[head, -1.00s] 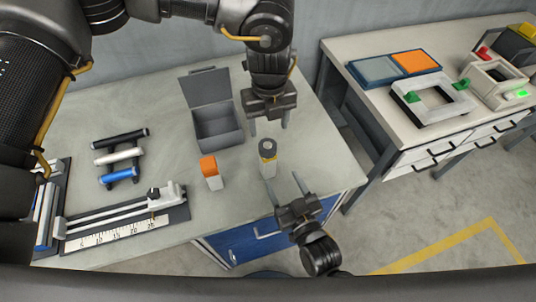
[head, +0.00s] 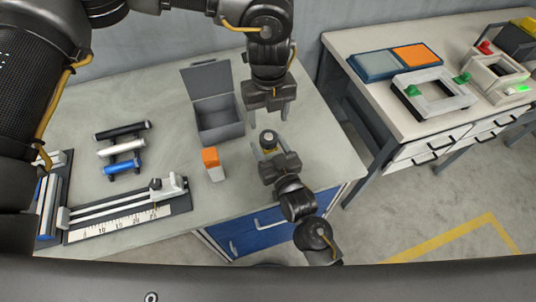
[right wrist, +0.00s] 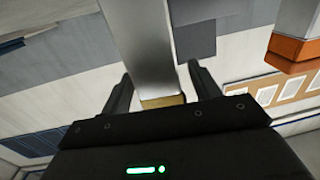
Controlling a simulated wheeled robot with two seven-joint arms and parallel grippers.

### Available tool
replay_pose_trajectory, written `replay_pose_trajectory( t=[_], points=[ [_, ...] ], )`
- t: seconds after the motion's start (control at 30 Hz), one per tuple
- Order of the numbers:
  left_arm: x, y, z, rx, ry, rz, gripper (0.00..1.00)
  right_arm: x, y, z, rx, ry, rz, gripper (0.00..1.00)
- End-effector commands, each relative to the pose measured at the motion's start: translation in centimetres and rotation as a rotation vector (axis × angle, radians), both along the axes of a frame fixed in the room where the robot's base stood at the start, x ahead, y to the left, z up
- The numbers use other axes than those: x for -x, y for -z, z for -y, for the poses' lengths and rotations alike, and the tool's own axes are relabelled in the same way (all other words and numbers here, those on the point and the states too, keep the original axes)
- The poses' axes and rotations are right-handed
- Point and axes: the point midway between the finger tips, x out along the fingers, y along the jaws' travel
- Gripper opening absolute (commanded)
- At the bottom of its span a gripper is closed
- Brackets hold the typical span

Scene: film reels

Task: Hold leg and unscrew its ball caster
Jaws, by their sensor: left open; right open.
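The leg (head: 270,150) stands upright on the grey workbench, with a yellow band near its top and a dark round caster end (head: 269,137) above it. In the right wrist view its silver shaft (right wrist: 148,40) runs between my open fingers, with a gold band (right wrist: 162,102) close to the palm. My right gripper (head: 269,149) is open around the leg from the near side; I cannot tell whether a finger touches it. My left gripper (head: 268,114) is open and empty, above and behind the leg, fingers down. Most of the lower leg is hidden in the head view.
An open grey box (head: 218,120) stands left of my left gripper. An orange-topped white block (head: 212,164) stands left of the leg. A rack of cylinders (head: 121,148) and a ruled slide fixture (head: 125,213) lie further left. A second table (head: 400,130) stands right, across a gap.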

Motion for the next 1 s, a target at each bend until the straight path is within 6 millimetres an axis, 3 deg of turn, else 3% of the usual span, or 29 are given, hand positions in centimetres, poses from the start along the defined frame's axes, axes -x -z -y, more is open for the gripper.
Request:
replay_pose_trajectory(
  t=[0.13,0.6,0.83,1.0],
  points=[
    [0.00,0.00,0.01,0.000,0.000,0.000,0.62,0.02,0.00,0.01,0.000,0.000,0.000,0.62],
    [0.01,0.00,0.01,0.000,0.000,0.000,0.62,0.04,0.03,0.04,0.000,0.000,-0.001,0.00],
    [0.00,0.01,0.02,0.000,0.059,0.000,0.62,0.05,0.07,0.04,0.001,0.000,-0.001,0.00],
    [-0.01,0.01,0.01,0.001,0.321,0.000,0.62,0.06,0.10,0.05,0.002,0.000,-0.001,0.00]
  ],
)
